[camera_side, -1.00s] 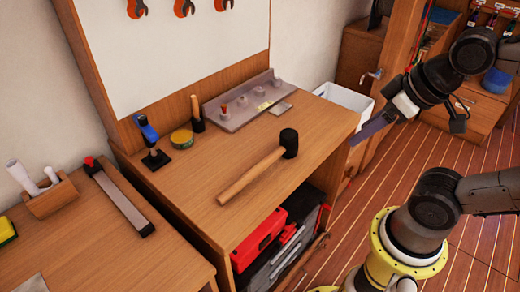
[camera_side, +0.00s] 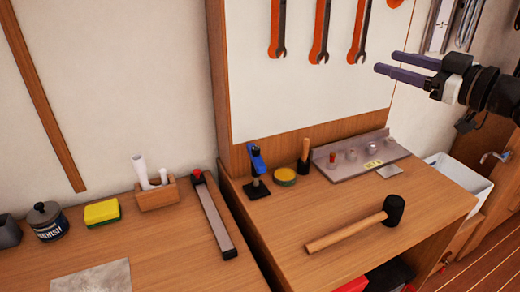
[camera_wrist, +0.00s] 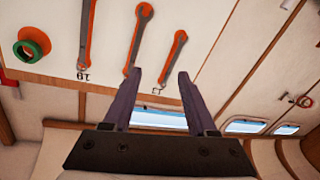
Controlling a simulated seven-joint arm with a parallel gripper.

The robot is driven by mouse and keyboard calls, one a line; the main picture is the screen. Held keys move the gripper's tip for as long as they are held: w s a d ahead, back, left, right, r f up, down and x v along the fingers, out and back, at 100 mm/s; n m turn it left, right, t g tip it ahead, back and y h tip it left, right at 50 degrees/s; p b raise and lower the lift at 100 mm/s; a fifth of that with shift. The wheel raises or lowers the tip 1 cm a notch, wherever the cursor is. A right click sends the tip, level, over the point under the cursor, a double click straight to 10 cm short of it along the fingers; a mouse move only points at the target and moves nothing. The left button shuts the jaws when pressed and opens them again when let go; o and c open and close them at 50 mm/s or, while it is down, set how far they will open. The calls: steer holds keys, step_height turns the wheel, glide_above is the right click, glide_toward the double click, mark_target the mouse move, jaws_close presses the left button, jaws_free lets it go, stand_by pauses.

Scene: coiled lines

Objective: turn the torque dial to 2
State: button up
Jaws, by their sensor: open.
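A grey metal panel (camera_side: 345,170) with several small knobs stands at the back of the right workbench, against the board, in the side view. Its leftmost knob (camera_side: 332,160) is red; the others, such as one grey knob (camera_side: 371,148), are plain. A yellow label (camera_side: 373,163) is on the panel's front. I cannot tell which knob is the torque dial, nor read any marks. My gripper (camera_side: 385,62) is open and empty, above the panel at its right, fingers pointing left. In the wrist view its fingers (camera_wrist: 158,75) are apart, with nothing between; the panel is not visible there.
A black-headed mallet (camera_side: 360,225) lies in front of the panel. A small wooden-handled tool (camera_side: 304,155), a yellow tin (camera_side: 285,176) and a blue-topped clamp (camera_side: 257,172) stand to its left. Orange wrenches (camera_side: 320,30) hang behind. A white bin (camera_side: 460,178) is at right.

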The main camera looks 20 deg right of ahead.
mark_target(256, 148)
steer(key=w+a+f+n+g+y, duration=0.3)
steer(key=w+a+f+n+y, duration=0.35)
steer(key=w+a+y, duration=0.2)
step_height(256, 148, down, 18)
steer(key=w+m+g+y, duration=0.1)
steer(key=w+g+y, duration=0.1)
steer(key=w+g, duration=0.15)
steer(key=x, duration=0.8)
steer(key=s+x, duration=0.1)
steer(key=x, duration=0.4)
steer(key=shift+a, duration=0.4)
steer(key=shift+c, duration=0.3)
jaws_close()
